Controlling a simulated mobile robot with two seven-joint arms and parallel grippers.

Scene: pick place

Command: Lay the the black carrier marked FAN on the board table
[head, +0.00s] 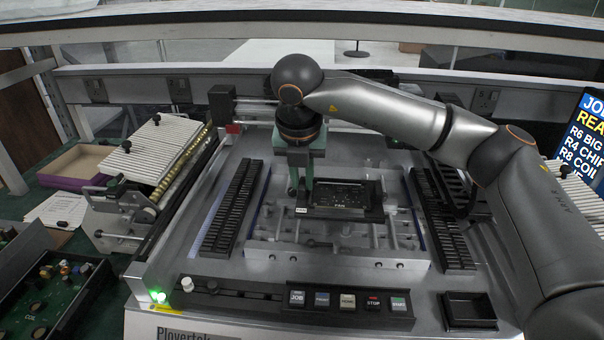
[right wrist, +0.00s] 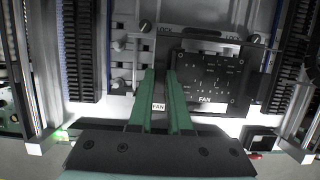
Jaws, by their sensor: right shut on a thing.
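The black carrier (head: 375,212) holds a dark circuit board and is over the right middle part of the metal board table (head: 290,252). In the right wrist view the carrier (right wrist: 243,97) reads FAN, and a small white FAN tag shows between the green fingers. My right gripper (head: 300,192) points down at the carrier's left end; in the right wrist view its fingers (right wrist: 160,85) are shut on the carrier's tagged end. The carrier looks about level. I cannot tell whether it touches the table. My left gripper is out of view.
Black slotted racks flank the table on the left (head: 232,208) and right (head: 447,225). A button panel (head: 345,302) runs along the front, with a small empty black tray (head: 468,310) at front right. Two LOCK marks show near the carrier in the wrist view.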

